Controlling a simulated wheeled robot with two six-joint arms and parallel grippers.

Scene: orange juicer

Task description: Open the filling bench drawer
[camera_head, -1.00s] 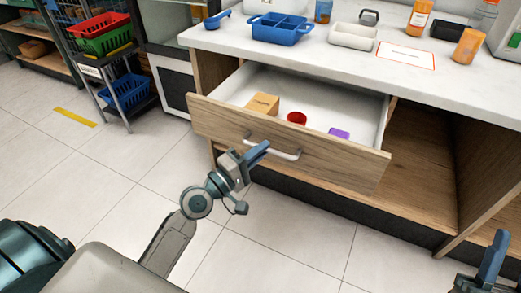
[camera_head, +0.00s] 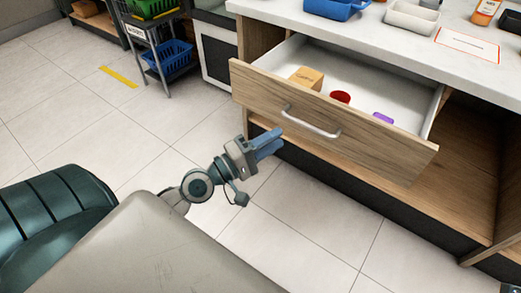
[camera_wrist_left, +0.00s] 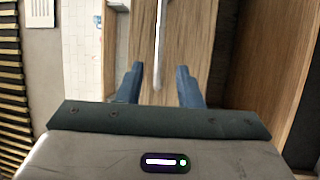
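The bench drawer (camera_head: 385,150) stands pulled out, its inside showing from above in the head view. Its wooden front carries a pale bar handle (camera_head: 311,125). My left gripper (camera_head: 272,144) is below and left of the handle, apart from it in the head view. In the left wrist view, the gripper's two blue fingers (camera_wrist_left: 158,86) are spread with nothing held. The handle (camera_wrist_left: 160,45) shows ahead, its lower end lined up with the gap between the fingers.
The drawer holds a wooden block (camera_head: 307,78), a red round item (camera_head: 340,97) and a purple item (camera_head: 383,118). The white counter (camera_head: 390,42) bears trays and bottles. A cart with a blue basket (camera_head: 168,57) stands at left. The tiled floor before the drawer is clear.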

